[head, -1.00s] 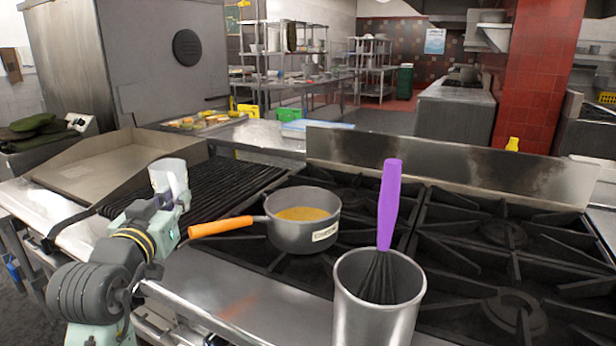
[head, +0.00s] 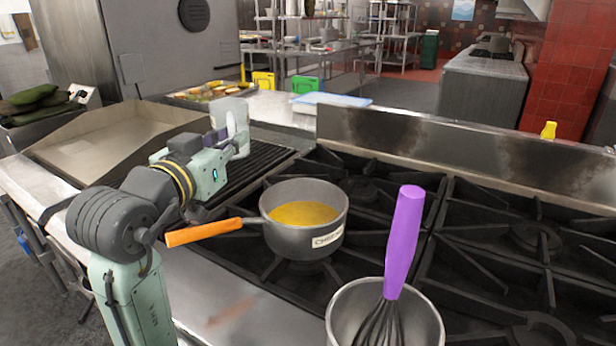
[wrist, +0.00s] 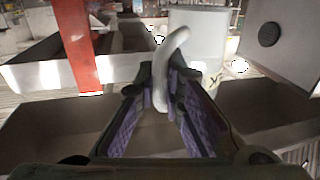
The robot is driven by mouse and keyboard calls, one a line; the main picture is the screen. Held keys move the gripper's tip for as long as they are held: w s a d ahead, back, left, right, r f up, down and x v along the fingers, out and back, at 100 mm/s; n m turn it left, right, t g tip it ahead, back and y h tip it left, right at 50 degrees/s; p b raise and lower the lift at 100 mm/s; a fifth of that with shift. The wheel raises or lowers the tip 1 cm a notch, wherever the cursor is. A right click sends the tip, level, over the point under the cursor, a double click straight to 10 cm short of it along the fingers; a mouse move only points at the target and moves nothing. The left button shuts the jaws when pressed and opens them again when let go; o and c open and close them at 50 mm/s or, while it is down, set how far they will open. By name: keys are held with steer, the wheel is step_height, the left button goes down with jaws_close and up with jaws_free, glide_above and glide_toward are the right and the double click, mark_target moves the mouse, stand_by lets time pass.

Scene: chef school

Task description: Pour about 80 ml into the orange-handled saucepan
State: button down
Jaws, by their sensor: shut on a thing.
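The saucepan (head: 290,238) with the orange handle (head: 203,232) stands on the black stove grates. Yellow-orange liquid (head: 304,213) shows inside it, and a white label is on its side. My gripper (wrist: 160,92) is shut on the pale curved handle (wrist: 163,75) of a translucent jug (wrist: 200,45). The jug also shows in the head view (head: 230,113), roughly upright above the ribbed grill, to the left of and behind the saucepan. My gripper's fingers are mostly hidden in the head view. I cannot tell how much the jug holds.
A metal pot (head: 345,318) with a purple-handled whisk (head: 404,240) stands at front right, near the saucepan. A steel backsplash (head: 440,150) runs behind the burners. A food tray (head: 208,92) and a pale blue board (head: 330,99) lie further back.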

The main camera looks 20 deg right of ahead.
steer(key=shift+d+r, duration=0.1)
steer(key=shift+d, duration=0.1)
stand_by(0.3)
steer(key=shift+s+d+f+m+b, duration=0.45)
steer(key=shift+m+b, duration=0.8)
steer(key=shift+m, duration=0.5)
steer(key=shift+s+d+f+m+b, duration=0.35)
steer(key=shift+m+b, duration=0.85)
steer(key=shift+m, duration=0.5)
steer(key=shift+s+d+f+m+b, duration=0.35)
steer(key=shift+d+f+m+b, duration=0.15)
steer(key=shift+m+b, duration=1)
steer(key=shift+a+m, duration=0.1)
steer(key=shift+m, duration=0.25)
steer(key=shift+w+a+f+m+y+b, duration=0.15)
steer(key=shift+f+m+y+b, duration=0.25)
steer(key=shift+m, duration=0.5)
steer(key=shift+f+m+b, duration=0.3)
steer(key=shift+f+b, duration=0.15)
steer(key=shift+b, duration=0.05)
